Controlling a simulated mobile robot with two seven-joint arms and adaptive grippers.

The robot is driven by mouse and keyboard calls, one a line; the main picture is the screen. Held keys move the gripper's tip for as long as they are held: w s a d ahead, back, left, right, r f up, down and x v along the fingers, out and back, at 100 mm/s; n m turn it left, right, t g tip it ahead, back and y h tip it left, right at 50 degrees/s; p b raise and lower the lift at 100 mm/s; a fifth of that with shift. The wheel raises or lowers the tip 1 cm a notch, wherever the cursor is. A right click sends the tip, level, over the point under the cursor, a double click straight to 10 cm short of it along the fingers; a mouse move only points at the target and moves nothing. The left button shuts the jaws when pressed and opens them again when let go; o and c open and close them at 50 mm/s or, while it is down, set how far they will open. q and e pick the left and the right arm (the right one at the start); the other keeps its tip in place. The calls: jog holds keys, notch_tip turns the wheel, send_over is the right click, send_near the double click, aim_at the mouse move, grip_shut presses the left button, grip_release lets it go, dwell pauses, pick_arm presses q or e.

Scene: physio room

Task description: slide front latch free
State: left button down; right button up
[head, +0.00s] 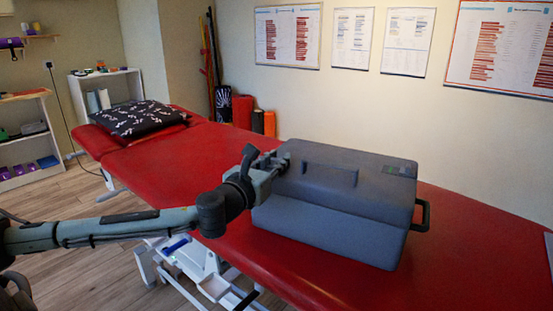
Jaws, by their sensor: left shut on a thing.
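A grey hard case (330,232) with a closed lid sits on the red treatment table (440,285). It has a bar handle (330,173) on the lid and a dark side handle (423,215) at its right end. My left gripper (283,163) is at the case's upper left edge, shut on a small part there, which I take to be the front latch. The fingers and wrist hide the latch, so its position cannot be made out. My right gripper is not in view.
A black patterned pillow (140,118) lies at the table's far left end. White shelves (105,88) and rolled mats (257,121) stand behind the table.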

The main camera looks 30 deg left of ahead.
pick_arm(q)
jog(key=c, duration=1.3)
grip_release()
jog(key=shift+s+d, duration=0.25)
jog(key=shift+s, duration=1.75)
jog(key=shift+s+d, duration=0.3)
jog(key=shift+s, duration=1.65)
jog(key=shift+s+d, duration=0.25)
jog(key=shift+s, duration=1.75)
jog(key=shift+c, duration=0.2)
